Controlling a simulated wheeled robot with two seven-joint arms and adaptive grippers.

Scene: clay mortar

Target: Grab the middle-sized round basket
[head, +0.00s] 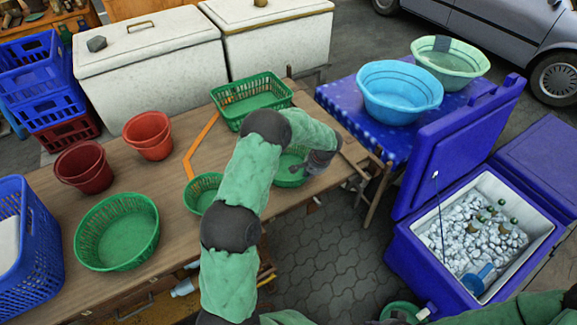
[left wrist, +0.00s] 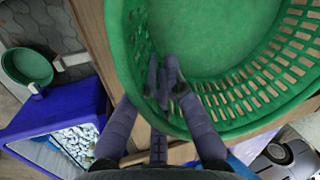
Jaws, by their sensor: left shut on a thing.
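Three round green baskets stand on the wooden table. The large one (head: 117,232) is at the left front and the smallest-looking one (head: 202,192) is left of my arm. The third, middle-sized basket (head: 290,178) is near the table's right edge, partly hidden behind my left arm. My left gripper (head: 312,168) is at that basket's right side. In the left wrist view, the left gripper (left wrist: 165,88) is shut on the wall of the middle-sized basket (left wrist: 215,40), at the rim, with fingers showing inside. The basket appears to rest on the table. My right gripper is not in view.
A rectangular green basket (head: 250,102) stands behind the held one. Red pots (head: 148,130) and a blue crate (head: 30,240) are at left. Right of the table are a blue-covered table with basins (head: 400,92) and an open blue cooler (head: 400,250).

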